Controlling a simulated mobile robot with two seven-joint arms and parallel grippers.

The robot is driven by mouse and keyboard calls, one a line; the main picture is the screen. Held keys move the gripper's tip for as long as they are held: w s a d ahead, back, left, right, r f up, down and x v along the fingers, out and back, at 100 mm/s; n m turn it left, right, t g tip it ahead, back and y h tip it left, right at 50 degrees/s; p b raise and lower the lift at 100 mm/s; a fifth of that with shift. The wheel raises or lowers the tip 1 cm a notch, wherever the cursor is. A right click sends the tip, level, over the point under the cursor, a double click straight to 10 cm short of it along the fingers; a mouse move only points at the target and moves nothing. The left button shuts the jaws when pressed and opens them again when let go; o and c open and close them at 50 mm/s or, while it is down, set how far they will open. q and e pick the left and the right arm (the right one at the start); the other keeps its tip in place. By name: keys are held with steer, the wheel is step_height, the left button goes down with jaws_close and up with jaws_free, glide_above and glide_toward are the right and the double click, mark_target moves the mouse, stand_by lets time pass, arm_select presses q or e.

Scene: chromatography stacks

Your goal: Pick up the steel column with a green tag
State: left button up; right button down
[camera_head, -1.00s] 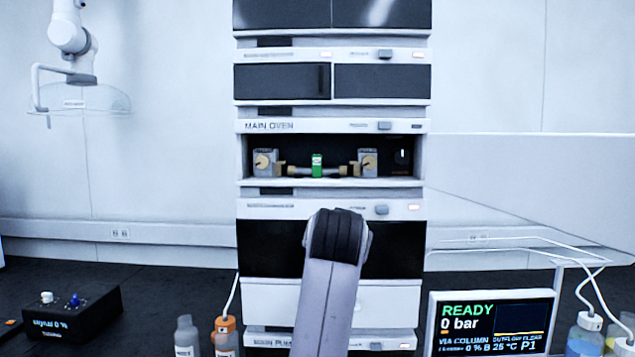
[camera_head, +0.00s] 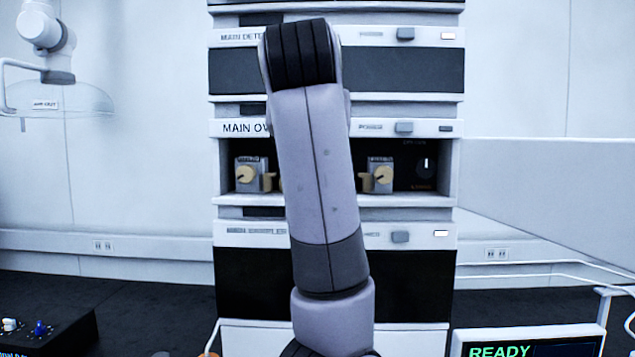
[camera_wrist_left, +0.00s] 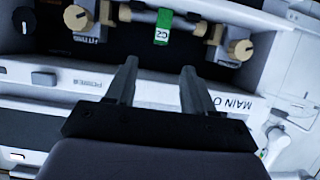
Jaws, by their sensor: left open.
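The steel column (camera_wrist_left: 140,15) with its green tag (camera_wrist_left: 163,27) shows at the top of the left wrist view. It lies horizontally in the main oven bay between two end fittings. In the head view my own raised arm hides the column and its tag; only the fittings at its two sides show. My left gripper (camera_wrist_left: 158,66) is open and empty, its two fingers pointing toward the column with a gap between them and it. The left gripper itself does not show in the head view. My right gripper is in neither view.
The main oven (camera_head: 235,128) has a left fitting block (camera_head: 249,172), a right fitting block (camera_head: 380,172) and a knob (camera_head: 426,166) on its right. Other modules are stacked above and below it. A pale panel (camera_head: 550,195) extends to the right.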

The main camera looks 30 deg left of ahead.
arm_select(q)
steer(key=p+x, duration=0.1)
steer(key=x, duration=0.5)
steer(key=shift+w+f+p, duration=0.2)
steer(key=shift+f+p, duration=0.2)
steer(key=shift+f, duration=0.15)
jaws_close()
